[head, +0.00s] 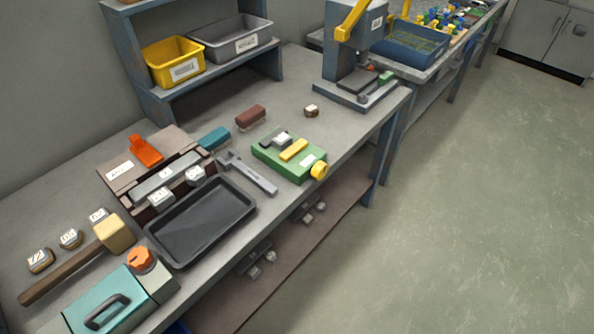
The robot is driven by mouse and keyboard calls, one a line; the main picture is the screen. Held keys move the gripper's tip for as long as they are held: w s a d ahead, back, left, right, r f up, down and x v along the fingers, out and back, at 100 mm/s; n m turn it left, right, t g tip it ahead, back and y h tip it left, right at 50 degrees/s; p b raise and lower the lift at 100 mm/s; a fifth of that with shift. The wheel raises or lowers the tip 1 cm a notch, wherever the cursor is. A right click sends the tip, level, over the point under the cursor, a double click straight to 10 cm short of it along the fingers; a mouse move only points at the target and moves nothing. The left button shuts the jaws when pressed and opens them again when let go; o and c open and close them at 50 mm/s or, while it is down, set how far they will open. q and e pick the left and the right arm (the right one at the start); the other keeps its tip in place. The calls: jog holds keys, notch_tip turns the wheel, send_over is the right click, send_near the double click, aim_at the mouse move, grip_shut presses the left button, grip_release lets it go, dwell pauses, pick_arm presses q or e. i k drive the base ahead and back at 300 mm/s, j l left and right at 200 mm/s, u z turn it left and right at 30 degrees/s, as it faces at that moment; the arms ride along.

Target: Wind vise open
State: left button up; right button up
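The jaw gap is too small to judge. Neither of my grippers shows in the head view.
The workbench (350,135) holds a black tray (200,222), a grey wrench-like tool (250,174), a mallet (114,232), a teal box (105,302) and a press (357,60). A brown block (250,116) lies behind the vise. Open floor (480,200) lies to the right.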

aim_at(319, 170)
jog(key=u, duration=0.4)
jog(key=l+u, duration=0.1)
jog(key=u, duration=0.35)
jog(key=l+u, duration=0.1)
jog(key=u, duration=0.7)
jog(key=l+u, duration=0.1)
jog(key=u, duration=0.3)
jog(key=k+l+u, duration=0.15)
jog(key=l+u, duration=0.25)
jog(key=k+l+u, duration=0.2)
jog(key=l+u, duration=0.2)
jog(key=k+l+u, duration=0.2)
jog(key=u, duration=0.25)
jog(key=k+l+u, duration=0.15)
jog(key=k+u, duration=0.25)
jog(key=k+l+u, duration=0.15)
jog(key=u, duration=0.25)
